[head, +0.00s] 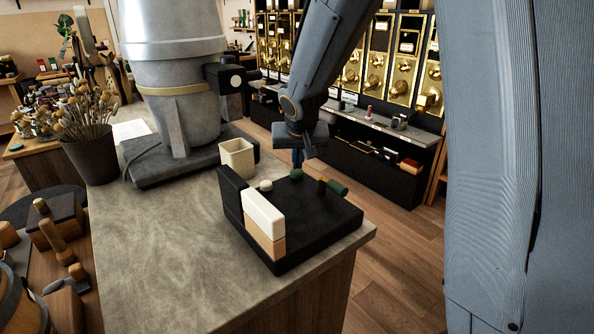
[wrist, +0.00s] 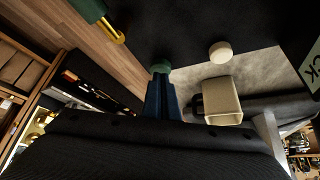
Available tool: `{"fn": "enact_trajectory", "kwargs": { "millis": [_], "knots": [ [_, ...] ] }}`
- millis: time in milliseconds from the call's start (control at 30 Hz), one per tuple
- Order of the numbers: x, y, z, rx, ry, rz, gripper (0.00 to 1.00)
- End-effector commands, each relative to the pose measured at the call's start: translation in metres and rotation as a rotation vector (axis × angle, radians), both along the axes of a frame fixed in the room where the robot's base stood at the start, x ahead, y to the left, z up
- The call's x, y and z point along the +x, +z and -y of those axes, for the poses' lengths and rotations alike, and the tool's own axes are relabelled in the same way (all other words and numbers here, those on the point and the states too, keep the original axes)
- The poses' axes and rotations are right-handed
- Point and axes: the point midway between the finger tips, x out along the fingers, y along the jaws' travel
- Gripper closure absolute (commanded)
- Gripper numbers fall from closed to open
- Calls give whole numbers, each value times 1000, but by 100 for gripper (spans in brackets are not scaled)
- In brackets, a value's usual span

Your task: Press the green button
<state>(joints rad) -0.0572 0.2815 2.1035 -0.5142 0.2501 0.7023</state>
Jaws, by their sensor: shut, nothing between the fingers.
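The green button (head: 296,175) is a small round knob on top of a black box (head: 318,226), near the box's far edge. My gripper (head: 298,165) points down just over it, with its narrow blue fingers shut and empty. In the wrist view, the green button (wrist: 160,69) shows right at the tips of my gripper (wrist: 161,78). I cannot tell whether the tips touch it. A white button (head: 266,185) sits on the same box to the left; it also shows in the wrist view (wrist: 221,52).
A dark green cylinder (head: 338,187) with a brass part lies at the box's right. An upright panel with a white block (head: 262,214) stands along its left side. A cream cup (head: 237,158) and a large grey machine (head: 178,100) stand behind on the stone counter (head: 150,240).

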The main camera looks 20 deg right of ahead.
Motion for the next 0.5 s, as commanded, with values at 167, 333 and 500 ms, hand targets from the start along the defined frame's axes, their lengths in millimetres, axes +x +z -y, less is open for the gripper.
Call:
{"fn": "enact_trajectory", "kwargs": {
  "millis": [167, 333, 500],
  "knots": [
    [0, -4, 0, 0, 0, 0, 100],
    [0, -8, 0, 0, 0, 0, 100],
    [0, -12, 0, 0, 0, 0, 100]
  ]
}}
